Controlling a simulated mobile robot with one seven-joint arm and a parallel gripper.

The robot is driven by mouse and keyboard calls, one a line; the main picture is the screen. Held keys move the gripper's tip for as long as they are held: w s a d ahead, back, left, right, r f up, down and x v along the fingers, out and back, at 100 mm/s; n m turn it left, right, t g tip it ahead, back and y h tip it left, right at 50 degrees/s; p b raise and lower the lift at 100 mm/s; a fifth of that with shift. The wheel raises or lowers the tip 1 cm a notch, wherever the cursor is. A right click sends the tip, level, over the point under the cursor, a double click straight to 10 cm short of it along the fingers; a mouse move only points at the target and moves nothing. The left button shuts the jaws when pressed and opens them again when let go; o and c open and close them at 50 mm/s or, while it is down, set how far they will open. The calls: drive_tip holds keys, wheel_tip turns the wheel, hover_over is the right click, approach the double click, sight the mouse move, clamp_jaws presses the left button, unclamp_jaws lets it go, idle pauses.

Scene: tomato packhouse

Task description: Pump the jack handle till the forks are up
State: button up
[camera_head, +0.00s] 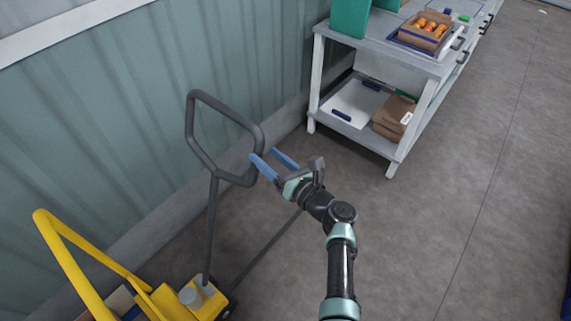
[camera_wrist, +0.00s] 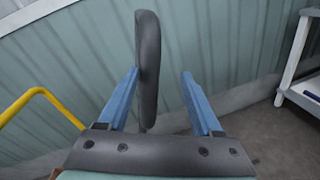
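The jack handle (camera_head: 213,215) is a dark grey bar with a loop at its top, rising from the yellow pallet jack (camera_head: 178,298) at the lower left. The handle stands nearly upright. In the wrist view the loop's side bar (camera_wrist: 149,70) stands close by the left finger and covers part of its tip. My gripper (camera_head: 267,162) is open, with two blue fingers apart, at the right side of the loop. The fingers also show in the wrist view (camera_wrist: 160,75). I cannot tell whether a finger touches the bar. The forks are not in view.
A grey-green corrugated wall (camera_head: 130,110) stands close behind the handle. A workbench (camera_head: 395,45) at the upper right carries a box of tomatoes (camera_head: 426,29), with a white tray (camera_head: 355,103) and brown cartons (camera_head: 394,118) on its lower shelf.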

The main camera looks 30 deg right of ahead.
drive_tip(key=s+d, duration=0.1)
drive_tip(key=s, duration=0.6)
drive_tip(key=shift+r, duration=0.2)
